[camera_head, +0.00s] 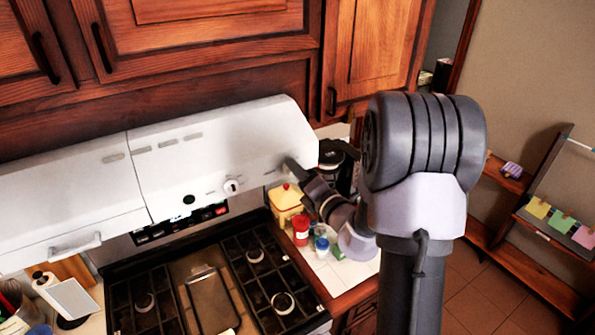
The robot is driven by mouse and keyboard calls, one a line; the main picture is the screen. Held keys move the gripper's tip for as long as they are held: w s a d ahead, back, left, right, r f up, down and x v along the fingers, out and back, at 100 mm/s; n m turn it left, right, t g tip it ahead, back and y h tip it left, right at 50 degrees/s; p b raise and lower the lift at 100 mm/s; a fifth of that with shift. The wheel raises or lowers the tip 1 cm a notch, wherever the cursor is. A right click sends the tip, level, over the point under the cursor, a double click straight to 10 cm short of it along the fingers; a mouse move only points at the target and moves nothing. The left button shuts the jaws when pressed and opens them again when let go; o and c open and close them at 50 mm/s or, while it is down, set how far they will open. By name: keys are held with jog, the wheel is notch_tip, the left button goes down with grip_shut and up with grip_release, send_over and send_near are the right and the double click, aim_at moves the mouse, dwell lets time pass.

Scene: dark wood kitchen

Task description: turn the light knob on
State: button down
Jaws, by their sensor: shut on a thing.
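The white range hood (240,150) spans the left and middle of the view above the stove. On its front face is a white round knob (231,186), with a small dark round control (189,199) to its left. My gripper (288,163) is at the right end of the hood front, to the right of the white knob and apart from it. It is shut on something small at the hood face. The fingers hide what they hold, so I cannot tell if it is the light knob.
Below is a black gas stove (210,285). A yellow canister (286,203), a red-lidded jar (301,231) and a dark coffee maker (338,165) stand close under my arm. Wooden cabinets (200,45) are above the hood. Shelves (515,255) stand far right.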

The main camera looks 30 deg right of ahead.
jog(key=c, duration=1.1)
grip_release()
jog(key=shift+s, duration=0.1)
jog(key=shift+o, duration=0.2)
jog(key=s+b, duration=1.6)
jog(key=s, duration=0.1)
jog(key=shift+s+d, duration=0.15)
jog(key=shift+d, duration=0.2)
